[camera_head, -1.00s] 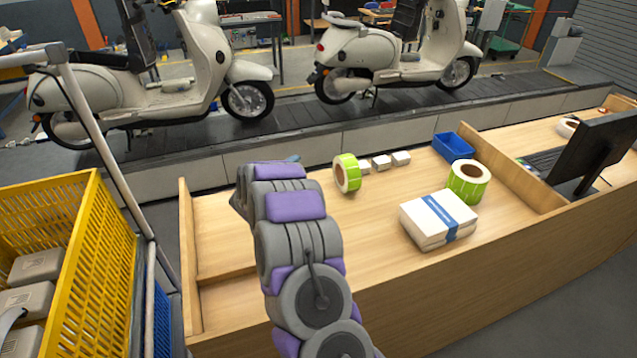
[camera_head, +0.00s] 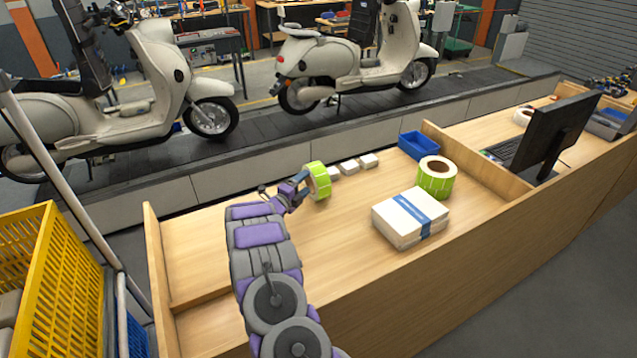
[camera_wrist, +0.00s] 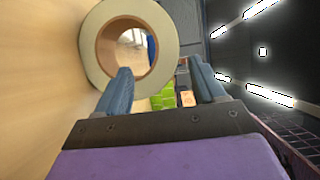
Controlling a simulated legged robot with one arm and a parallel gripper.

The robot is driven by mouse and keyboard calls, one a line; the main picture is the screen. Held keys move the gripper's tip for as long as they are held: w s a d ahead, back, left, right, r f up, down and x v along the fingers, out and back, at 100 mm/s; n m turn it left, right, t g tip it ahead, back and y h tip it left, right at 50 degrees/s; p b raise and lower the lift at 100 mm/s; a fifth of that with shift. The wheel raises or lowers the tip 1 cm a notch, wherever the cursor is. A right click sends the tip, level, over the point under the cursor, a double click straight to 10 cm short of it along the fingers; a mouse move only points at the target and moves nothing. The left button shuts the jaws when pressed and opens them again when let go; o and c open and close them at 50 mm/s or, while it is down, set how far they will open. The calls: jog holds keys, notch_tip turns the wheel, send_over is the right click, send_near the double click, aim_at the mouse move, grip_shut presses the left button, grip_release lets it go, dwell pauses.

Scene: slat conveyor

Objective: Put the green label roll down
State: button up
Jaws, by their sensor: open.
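A green label roll (camera_head: 319,181) with a pale face stands on its edge on the wooden bench, in the middle of the head view. My gripper (camera_head: 299,184) is at its left side, with the jaws open. In the wrist view the roll (camera_wrist: 92,50) shows its round face and open core close ahead. One finger overlaps the core's lower edge and the other is to the right of the roll's rim. I cannot tell whether a finger touches it. A second green label roll (camera_head: 436,178) lies flat farther right.
Small white boxes (camera_head: 349,166) sit just right of the standing roll. A blue bin (camera_head: 418,146), a white package with a blue band (camera_head: 410,219) and a monitor (camera_head: 556,128) are farther right. Bare bench top lies in front of the roll. A yellow crate (camera_head: 62,285) stands left.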

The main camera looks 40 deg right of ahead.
aim_at(311, 176)
jog(key=shift+w+d+r, duration=0.1)
jog(key=shift+w+d, duration=0.05)
jog(key=shift+d, duration=0.15)
jog(key=d, duration=0.3)
jog(key=w+d, duration=0.1)
jog(key=d, duration=0.2)
jog(key=shift+w+d+f+b, duration=0.15)
jog(key=shift+w+f+b, duration=0.05)
jog(key=shift+b, duration=0.1)
jog(key=shift+a+r, duration=0.2)
jog(key=shift+a, duration=0.25)
jog(key=shift+a+r, duration=0.2)
jog(key=shift+a, duration=0.25)
jog(key=shift+c, duration=0.3)
jog(key=shift+a, duration=0.15)
jog(key=shift+c, duration=0.7)
jog(key=shift+s+d+f, duration=0.1)
jog(key=shift+d+f, duration=0.15)
jog(key=shift+d, duration=0.5)
jog(key=c, duration=0.7)
jog(key=shift+a, duration=0.35)
grip_shut()
